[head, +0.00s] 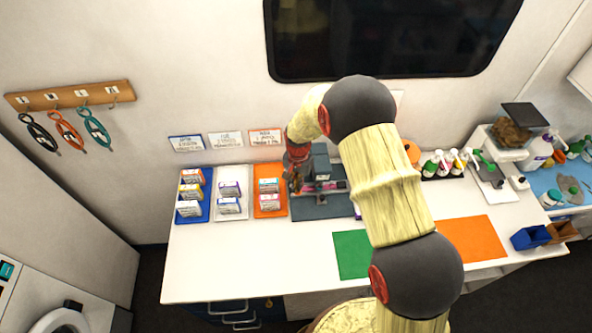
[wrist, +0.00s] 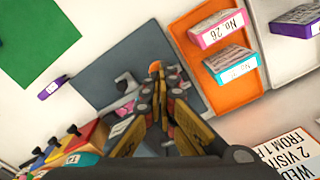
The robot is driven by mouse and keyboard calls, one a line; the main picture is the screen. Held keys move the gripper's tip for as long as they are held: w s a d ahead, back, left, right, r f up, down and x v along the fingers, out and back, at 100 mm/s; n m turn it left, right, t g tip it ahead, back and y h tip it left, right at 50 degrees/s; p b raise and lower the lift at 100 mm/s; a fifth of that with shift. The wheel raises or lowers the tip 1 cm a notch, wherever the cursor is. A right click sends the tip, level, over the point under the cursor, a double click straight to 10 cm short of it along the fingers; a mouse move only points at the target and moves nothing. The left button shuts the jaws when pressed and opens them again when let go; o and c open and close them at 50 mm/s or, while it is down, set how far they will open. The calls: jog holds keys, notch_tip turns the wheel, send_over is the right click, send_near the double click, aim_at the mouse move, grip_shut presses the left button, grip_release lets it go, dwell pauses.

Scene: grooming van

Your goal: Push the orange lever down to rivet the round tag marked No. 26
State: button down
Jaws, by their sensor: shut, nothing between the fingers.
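My gripper (head: 297,172) is shut and empty at the left side of a grey press (head: 320,163) on a dark grey mat (head: 322,207). In the wrist view the closed fingers (wrist: 160,88) hide much of the press. A small orange piece (wrist: 155,67), probably the lever's end, shows just beyond the fingertips; I cannot tell whether they touch it. Pink parts (wrist: 124,111) of the press show beside the fingers. A box labelled No 26 (wrist: 218,28) stands on the orange tray (wrist: 189,39). I cannot make out the round tag.
Blue (head: 207,213) and white (head: 231,215) trays with small boxes stand left of the orange tray. Green (head: 351,256) and orange (head: 470,238) mats lie at the right front. Bottles (head: 440,163) stand at the back right. The left front of the table is clear.

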jog(key=shift+f, duration=0.1)
notch_tip(320, 180, up, 13)
jog(key=p, duration=0.5)
jog(key=shift+p, duration=0.35)
dwell(0.6)
dwell(0.5)
